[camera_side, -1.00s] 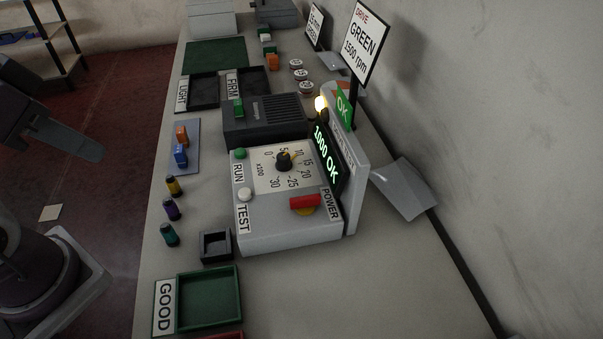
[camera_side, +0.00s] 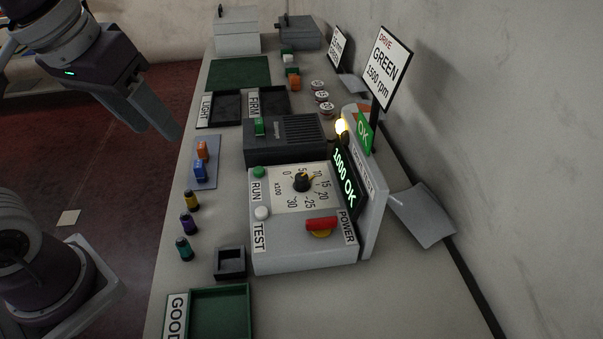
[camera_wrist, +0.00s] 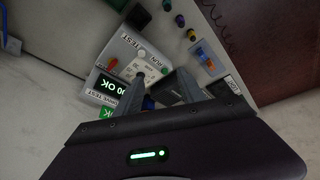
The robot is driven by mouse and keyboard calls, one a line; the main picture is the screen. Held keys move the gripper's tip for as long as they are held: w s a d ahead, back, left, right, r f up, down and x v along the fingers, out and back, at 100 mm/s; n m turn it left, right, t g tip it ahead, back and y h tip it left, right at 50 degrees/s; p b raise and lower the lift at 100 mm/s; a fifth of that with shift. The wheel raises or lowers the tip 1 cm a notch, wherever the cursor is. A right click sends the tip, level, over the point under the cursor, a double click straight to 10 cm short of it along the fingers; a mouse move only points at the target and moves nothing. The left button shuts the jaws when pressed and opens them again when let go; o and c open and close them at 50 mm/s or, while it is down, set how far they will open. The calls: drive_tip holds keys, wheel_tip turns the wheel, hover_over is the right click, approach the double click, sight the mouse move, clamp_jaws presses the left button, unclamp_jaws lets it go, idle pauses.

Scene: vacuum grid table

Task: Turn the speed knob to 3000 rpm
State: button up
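The black speed knob (camera_side: 302,182) sits on a white dial marked 0 to 30, x100, on the grey drive tester (camera_side: 300,255). Its pointer is near 10. The display (camera_side: 344,178) reads "1000 OK" and also shows in the wrist view (camera_wrist: 110,88). My gripper (camera_side: 168,132) is in the air at upper left, left of the table and well apart from the knob.
The sign (camera_side: 383,66) reads "DRIVE GREEN 1500 rpm". A green RUN button (camera_side: 260,172), white TEST button (camera_side: 262,213) and red POWER switch (camera_side: 321,223) surround the dial. A dark grey box (camera_side: 285,140) stands directly behind the tester.

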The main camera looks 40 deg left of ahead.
drive_tip(key=w+d+f+n+g, duration=0.1)
drive_tip(key=w+n, duration=0.1)
drive_tip(key=w, duration=0.4)
drive_tip(key=w+d+f+n+g, duration=0.1)
drive_tip(key=w+d+f+n, duration=0.1)
drive_tip(key=w, duration=0.4)
drive_tip(key=n+g, duration=0.2)
drive_tip(key=n, duration=0.4)
hover_over(301, 176)
drive_tip(key=shift+h, duration=0.3)
drive_tip(key=f, duration=1.1)
drive_tip(key=shift+s+a+f, duration=0.2)
drive_tip(key=shift+f, duration=0.15)
drive_tip(key=f, duration=0.6)
drive_tip(key=shift+w+d+f, duration=0.15)
drive_tip(key=shift+w+f, duration=0.05)
drive_tip(key=shift+f, duration=0.7)
clamp_jaws()
